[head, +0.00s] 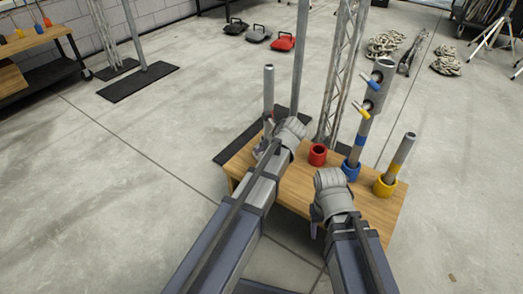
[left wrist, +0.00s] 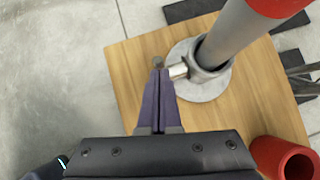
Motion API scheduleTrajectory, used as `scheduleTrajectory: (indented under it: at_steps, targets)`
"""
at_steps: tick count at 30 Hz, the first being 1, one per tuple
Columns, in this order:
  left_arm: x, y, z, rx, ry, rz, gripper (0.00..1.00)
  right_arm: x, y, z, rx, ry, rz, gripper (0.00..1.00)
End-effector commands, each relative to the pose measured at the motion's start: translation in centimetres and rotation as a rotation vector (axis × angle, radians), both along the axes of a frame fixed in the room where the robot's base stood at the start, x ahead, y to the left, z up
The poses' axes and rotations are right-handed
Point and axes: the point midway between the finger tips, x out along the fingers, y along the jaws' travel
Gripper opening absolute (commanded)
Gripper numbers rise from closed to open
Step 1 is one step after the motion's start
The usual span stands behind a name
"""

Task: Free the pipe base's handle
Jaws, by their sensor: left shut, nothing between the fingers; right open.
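The pipe base (left wrist: 205,92) is a round grey flange with a collar on the wooden table. A grey pipe (left wrist: 235,32) with a red band stands in it; the pipe also shows in the head view (head: 268,88). The base's short silver handle (left wrist: 179,71) sticks out to the left of the collar, with a dark round end. My left gripper (left wrist: 159,73) is shut and empty, its tips right at the handle's outer end; contact cannot be told. In the head view my left gripper (head: 264,147) is partly hidden by its arm. My right gripper (head: 316,218) is open, low at the table's front.
The wooden table (head: 296,190) also carries a red cup (head: 318,154), a blue cup (head: 350,170) with a tall pipe, and a yellow cup (head: 385,187) with a shorter pipe. A lattice truss (head: 343,75) stands behind.

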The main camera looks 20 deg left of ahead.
Motion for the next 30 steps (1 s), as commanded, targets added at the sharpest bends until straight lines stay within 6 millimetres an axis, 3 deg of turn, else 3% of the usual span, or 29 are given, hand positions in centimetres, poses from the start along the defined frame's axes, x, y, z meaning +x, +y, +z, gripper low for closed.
scheduleTrajectory:
  at_steps: [11, 21, 30]
  targets:
    - [0.1, 0.4, 0.4, -0.053, 0.021, 0.003, 0.0, 0.0, 0.0, 1.1, 0.0, 0.001, 0.0, 0.55]
    - [0.6, 1.6, 0.8, -0.283, 0.102, 0.006, 0.0, -0.1, 0.0, 3.9, -0.001, 0.003, 0.0, 0.55]
    - [0.9, 2.4, 0.5, -0.474, 0.173, 0.003, 0.0, -0.1, 0.0, 4.7, -0.001, 0.003, 0.0, 0.55]
